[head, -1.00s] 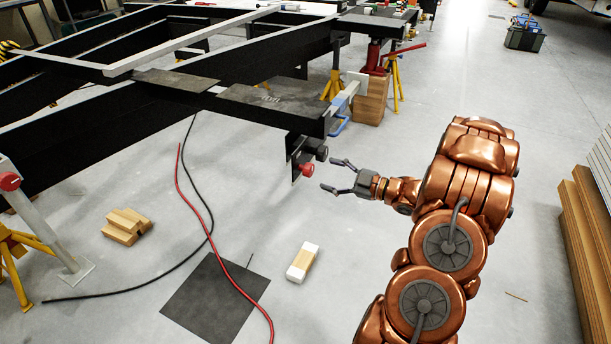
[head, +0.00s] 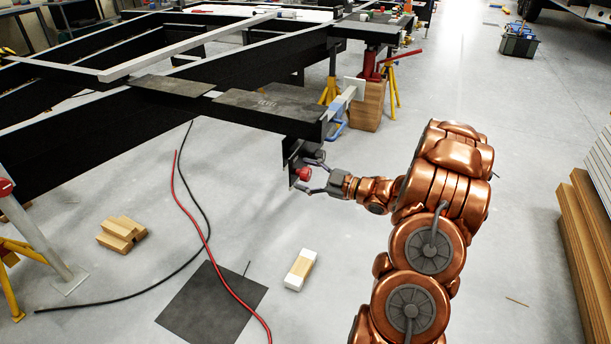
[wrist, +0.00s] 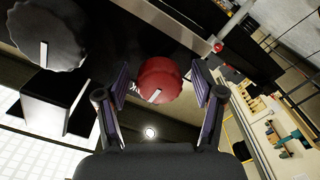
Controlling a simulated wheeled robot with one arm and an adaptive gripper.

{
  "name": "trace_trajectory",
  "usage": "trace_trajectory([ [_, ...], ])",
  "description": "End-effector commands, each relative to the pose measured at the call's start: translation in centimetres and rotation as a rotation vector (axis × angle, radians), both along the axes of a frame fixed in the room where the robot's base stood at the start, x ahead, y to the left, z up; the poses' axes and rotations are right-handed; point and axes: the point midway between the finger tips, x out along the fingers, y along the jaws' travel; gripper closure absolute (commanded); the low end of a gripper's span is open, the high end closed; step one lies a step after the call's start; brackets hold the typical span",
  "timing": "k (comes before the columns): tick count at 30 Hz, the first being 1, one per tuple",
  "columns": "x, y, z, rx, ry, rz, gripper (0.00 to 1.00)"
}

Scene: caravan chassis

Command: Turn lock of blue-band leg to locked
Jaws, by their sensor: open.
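A red knob (head: 303,174) sits on a dark plate (head: 294,158) hanging under the frame's near corner. In the wrist view the red knob (wrist: 160,80) has a pale pointer mark slanting up to the right. My gripper (head: 306,177) is open, its two fingers on either side of the red knob; I cannot tell whether they touch it. A dark knob (wrist: 50,35) with an upright pale mark is at the upper left of the wrist view. A pale leg (head: 345,99) with a blue part (head: 336,131) stands by the corner; its foot is hidden.
The black chassis beams (head: 150,115) lie left of and above my gripper. A yellow stand (head: 393,82) and wood blocks (head: 369,105) are behind the corner. A white-and-wood block (head: 301,269) and red hose (head: 205,235) lie on the floor.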

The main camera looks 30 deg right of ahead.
Motion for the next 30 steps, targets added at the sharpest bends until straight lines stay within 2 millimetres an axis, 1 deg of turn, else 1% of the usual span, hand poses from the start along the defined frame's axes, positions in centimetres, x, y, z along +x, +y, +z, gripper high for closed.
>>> trace_trajectory([
  [9,0.16,0.09,0.01,0.001,0.001,0.000,0.32],
  [26,0.14,0.10,0.00,0.001,0.000,0.001,0.90],
  [27,0.13,0.09,0.00,0.001,0.000,0.001,0.93],
  [30,0.12,0.11,0.03,0.003,0.001,0.001,0.93],
])
